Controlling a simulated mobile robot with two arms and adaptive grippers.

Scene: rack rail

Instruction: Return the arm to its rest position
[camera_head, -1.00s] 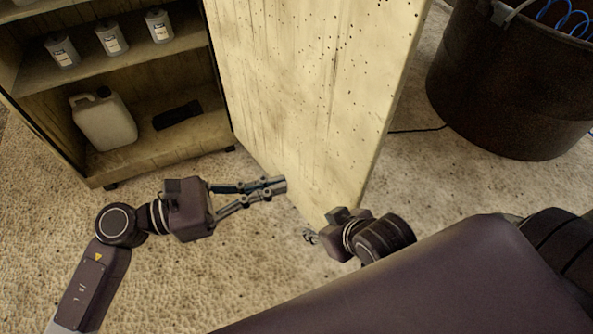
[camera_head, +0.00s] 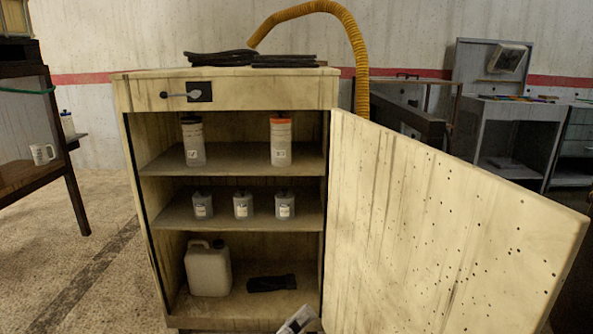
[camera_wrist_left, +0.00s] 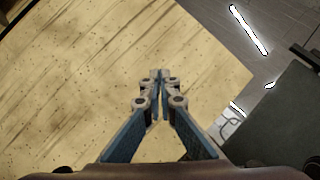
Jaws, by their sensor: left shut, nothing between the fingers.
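My left gripper (camera_head: 299,320) shows only as a small grey tip at the bottom edge of the head view, in front of the cabinet's lower right corner. In the left wrist view, the left gripper's fingers (camera_wrist_left: 160,76) meet at their tips, shut with nothing between them. The pale cabinet door (camera_wrist_left: 80,75) lies beyond the fingers there; I cannot tell how far off. The rest of the left arm is out of the head view, and my right gripper is not in view.
The worn cream cabinet (camera_head: 225,88) stands with its door (camera_head: 430,220) swung open to the right. Its shelves hold several bottles, a white jug (camera_head: 208,268) and a dark item (camera_head: 272,283). A dark table (camera_head: 60,165) stands left; the floor between is clear.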

